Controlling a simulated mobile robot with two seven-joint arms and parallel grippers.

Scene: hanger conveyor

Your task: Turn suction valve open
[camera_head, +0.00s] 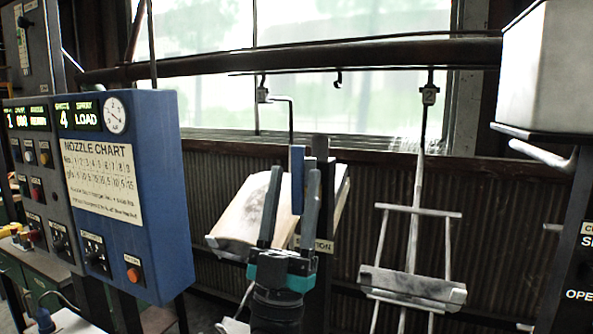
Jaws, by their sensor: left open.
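My left gripper (294,172) comes up from the bottom centre with its two dark fingers pointing up and spread apart. A blue upright bar (297,164), which looks like the suction valve's handle, shows between the fingertips. I cannot tell whether the fingers touch it. It stands in front of a dark post (322,150). A label ending in "TION" (322,246) sits lower on the post, partly hidden by my gripper. The valve body is hidden behind the gripper. My right gripper is not in view.
A blue control box (165,200) with a nozzle chart and gauge stands close on the left. A tan curved panel (250,212) is behind my gripper. A metal rack (410,285) hangs from the overhead rail (400,52) at right. A white box (550,70) is at upper right.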

